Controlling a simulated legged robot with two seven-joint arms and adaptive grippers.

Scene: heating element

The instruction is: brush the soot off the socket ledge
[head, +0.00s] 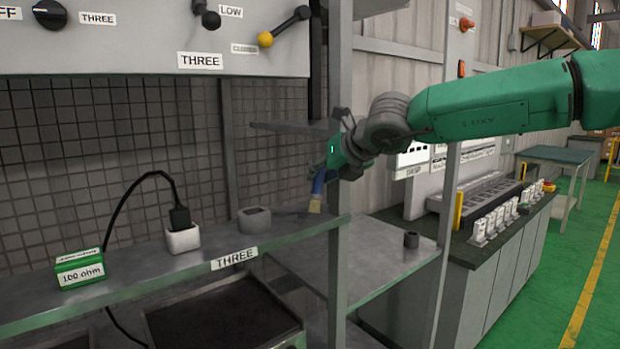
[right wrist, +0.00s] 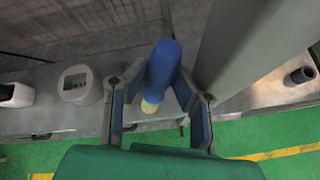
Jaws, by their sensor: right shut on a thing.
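My right gripper (head: 328,168) is shut on a brush with a blue handle (head: 319,181) and pale yellow bristles (head: 315,205). The brush points down, its bristles at the right end of the socket ledge (head: 130,279); whether they touch is unclear. In the right wrist view, the blue handle (right wrist: 164,66) sits between the fingers of my gripper (right wrist: 157,90). A grey empty-looking socket (head: 255,219) stands left of the brush, and a white socket (head: 183,240) with a black plug (head: 180,217) farther left. A faint dark smudge (head: 290,213) lies near the bristles. My left gripper is out of view.
A green "100 ohm" box (head: 80,270) sits on the ledge's left part. A grey upright post (head: 338,265) stands at the ledge's right end. A lower grey shelf (head: 385,250) beyond it holds a small dark cylinder (head: 411,240). A black cable (head: 118,210) loops to the plug.

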